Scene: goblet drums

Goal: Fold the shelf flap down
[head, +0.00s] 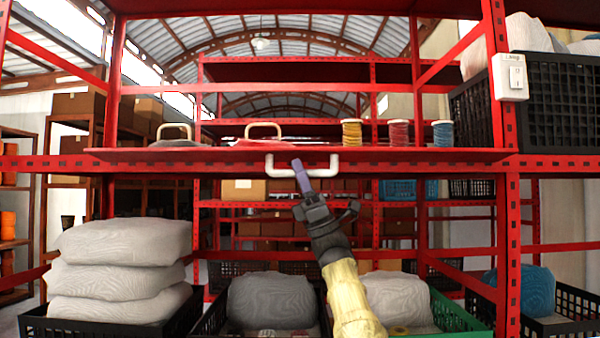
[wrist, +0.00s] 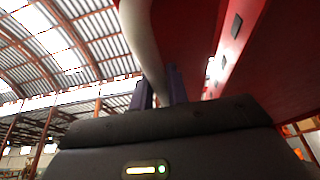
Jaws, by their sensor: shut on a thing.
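The red shelf flap (head: 220,156) runs across the rack at mid height and shows as a thin, nearly edge-on strip, so its exact tilt is hard to tell. A white U-shaped handle (head: 325,172) sits at its front edge. My gripper (head: 301,176) reaches up from below and its purple fingers are shut on the handle, left of the handle's middle. In the wrist view, the pale handle (wrist: 141,38) runs down between the two purple fingers (wrist: 160,88), with a red panel surface to the right.
Three thread spools (head: 398,132) and two items with tan handles (head: 263,131) show just above the flap. Below are stacked grey sacks (head: 120,270) and crates (head: 455,320) with bundles. A white switch box (head: 510,77) is on the right post.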

